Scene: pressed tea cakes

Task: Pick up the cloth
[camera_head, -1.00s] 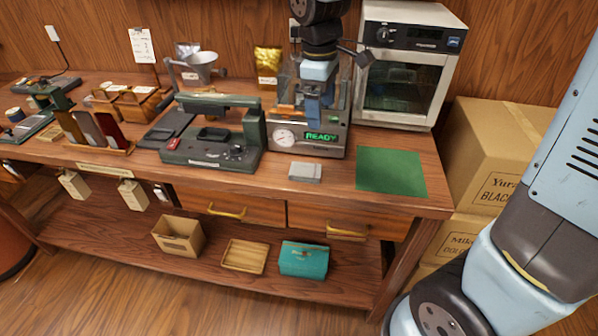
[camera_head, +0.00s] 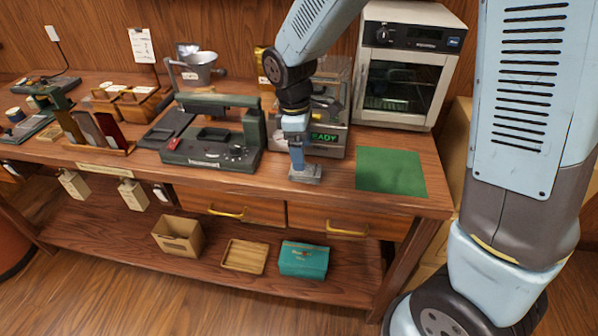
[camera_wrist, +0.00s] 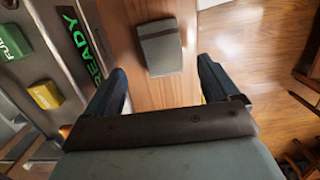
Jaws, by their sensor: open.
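The cloth looks like a small grey folded pad (camera_head: 311,176) with a darker band. It lies flat on the wooden bench, near the front edge, left of the green mat. In the wrist view the cloth (camera_wrist: 161,48) lies ahead of and between the fingertips. My gripper (camera_head: 299,164) points down over the cloth and covers part of it in the head view. In the wrist view my gripper (camera_wrist: 162,68) is open, with bare wood showing between its fingers. I see no finger touching the cloth. The height of the fingertips above the bench is hard to tell.
The press with the READY display (camera_head: 328,142) stands just behind the gripper. A dark green scale-like machine (camera_head: 213,132) stands to the left. The green mat (camera_head: 391,170) is flat and clear on the right. An oven (camera_head: 408,70) stands at the back right.

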